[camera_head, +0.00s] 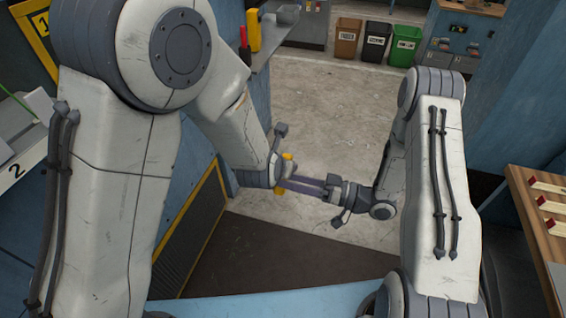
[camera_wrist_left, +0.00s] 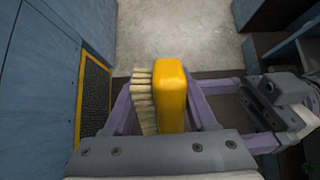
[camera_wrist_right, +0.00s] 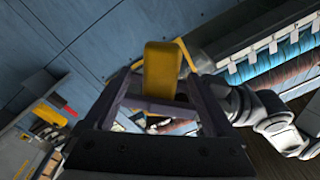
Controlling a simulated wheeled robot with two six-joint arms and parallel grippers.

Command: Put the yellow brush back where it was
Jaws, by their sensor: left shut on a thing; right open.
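The yellow brush (camera_wrist_left: 172,95), with pale bristles along its left side, stands between the fingers of my left gripper (camera_wrist_left: 163,108) in the left wrist view. My left gripper is shut on it. In the head view the brush (camera_head: 280,190) is mostly hidden by the grippers, with small yellow parts showing above and below the fingers. My right gripper (camera_head: 302,186) is open and faces the left one. In the right wrist view the brush (camera_wrist_right: 162,70) shows between and beyond its fingers. I cannot tell whether they touch it.
A grey shelf (camera_head: 272,38) on the blue wall at upper left carries a yellow item (camera_head: 253,30) and a red item (camera_head: 243,36). Brown (camera_head: 347,38), black (camera_head: 375,42) and green (camera_head: 405,45) bins stand at the back. A wooden-edged bench (camera_head: 540,222) is at right. The middle floor is clear.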

